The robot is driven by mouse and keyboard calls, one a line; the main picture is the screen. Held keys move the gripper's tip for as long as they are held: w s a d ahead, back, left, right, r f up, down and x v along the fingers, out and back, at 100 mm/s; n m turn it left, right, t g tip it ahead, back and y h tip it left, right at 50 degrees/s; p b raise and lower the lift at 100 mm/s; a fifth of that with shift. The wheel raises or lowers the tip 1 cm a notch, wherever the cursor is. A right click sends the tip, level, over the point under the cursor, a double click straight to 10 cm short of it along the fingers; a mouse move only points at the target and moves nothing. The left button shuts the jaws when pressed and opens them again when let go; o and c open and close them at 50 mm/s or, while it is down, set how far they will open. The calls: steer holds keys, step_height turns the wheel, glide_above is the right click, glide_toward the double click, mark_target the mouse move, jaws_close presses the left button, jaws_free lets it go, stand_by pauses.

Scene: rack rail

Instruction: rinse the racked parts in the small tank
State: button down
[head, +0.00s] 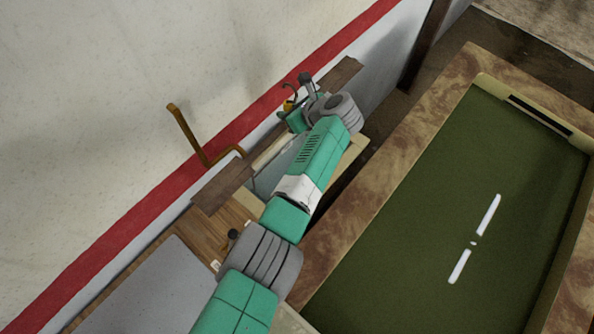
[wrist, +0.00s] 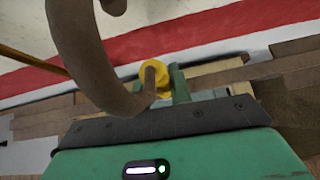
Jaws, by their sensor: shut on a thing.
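My gripper (head: 293,112) is at the upper middle of the head view, near the wall. It is shut on a yellow grip (head: 289,105), from which a grey-brown curved hook (head: 290,88) rises. In the wrist view the yellow grip (wrist: 153,72) sits between the green fingers (wrist: 178,84), and the hook (wrist: 75,45) arches large across the upper left. A small tank with a cream rim (head: 351,154) lies below my arm, which hides much of it. I cannot make out a rack or any parts hanging from the grip.
A bent orange-brown rod (head: 190,133) stands by the red-striped wall (head: 130,212). A wooden board (head: 222,184) and a grey panel (head: 160,290) lie at lower left. A large basin with a marbled rim (head: 395,165) and green surface (head: 430,220) fills the right.

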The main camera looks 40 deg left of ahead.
steer(key=shift+r, duration=0.1)
stand_by(0.4)
steer(key=r+p, duration=0.3)
steer(key=r, duration=0.1)
steer(key=d+r+p, duration=0.1)
steer(key=r+p, duration=0.2)
steer(key=r, duration=0.1)
steer(key=r+p, duration=0.3)
steer(key=r, duration=0.2)
steer(key=shift+d+p, duration=0.4)
steer(key=shift+r, duration=0.2)
steer(key=shift+r, duration=3.5)
stand_by(2.1)
